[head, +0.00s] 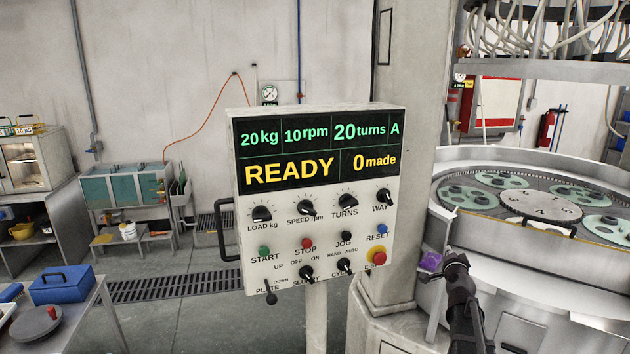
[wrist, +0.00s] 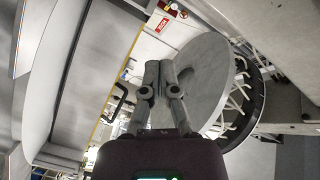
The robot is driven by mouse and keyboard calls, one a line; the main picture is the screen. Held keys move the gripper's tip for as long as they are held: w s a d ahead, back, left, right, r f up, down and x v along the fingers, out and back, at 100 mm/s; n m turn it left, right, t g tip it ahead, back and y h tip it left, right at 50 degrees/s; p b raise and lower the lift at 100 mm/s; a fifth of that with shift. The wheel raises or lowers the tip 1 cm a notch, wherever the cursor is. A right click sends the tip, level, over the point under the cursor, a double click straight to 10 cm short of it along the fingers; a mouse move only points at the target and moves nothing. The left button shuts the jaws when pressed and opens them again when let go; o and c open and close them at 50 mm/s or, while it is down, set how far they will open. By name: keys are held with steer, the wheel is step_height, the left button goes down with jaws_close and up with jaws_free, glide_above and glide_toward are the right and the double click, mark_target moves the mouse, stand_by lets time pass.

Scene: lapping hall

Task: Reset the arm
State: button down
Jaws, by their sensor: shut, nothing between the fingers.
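My gripper (head: 455,262) is at the lower right of the head view, to the right of the control panel and in front of the round lapping machine. In the wrist view my gripper (wrist: 158,68) is shut with its fingertips together and nothing between them. A pale round disc shape (wrist: 208,75) lies behind the fingers in that view. The control panel (head: 316,200) shows READY, 20 kg, 10 rpm, 20 turns and 0 made. Its blue RESET button (head: 381,228) and red emergency stop knob (head: 378,254) are on the right side. My gripper is apart from the panel.
The lapping machine (head: 465,230) with green carriers stands at the right, a purple item (head: 430,262) beside my gripper. A blue box (head: 62,285) sits on a table at the lower left. A sink (head: 125,187) stands at the back left. The floor between is clear.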

steer(key=s+a+f+n+g+y+b, duration=0.1)
steer(key=s+a+f+n+g+y, duration=0.3)
steer(key=a+f, duration=0.45)
steer(key=s+a+f+n+g+y+b, duration=0.1)
steer(key=s+a+f+n+g+y, duration=0.35)
steer(key=a, duration=0.65)
steer(key=s+a+f+n+g+h, duration=0.1)
steer(key=s+f+n+g, duration=0.1)
steer(key=s, duration=0.5)
steer(key=s+a+f+n+g+h+b, duration=0.1)
steer(key=s+a+f+g+h, duration=0.1)
steer(key=s, duration=0.5)
steer(key=s+a+f+n+g+h, duration=0.1)
steer(key=s+a+f+n+g, duration=0.1)
steer(key=s+f+g, duration=0.2)
steer(key=shift+s+a+n, duration=0.15)
steer(key=shift+s+n, duration=0.2)
steer(key=shift+s, duration=1.2)
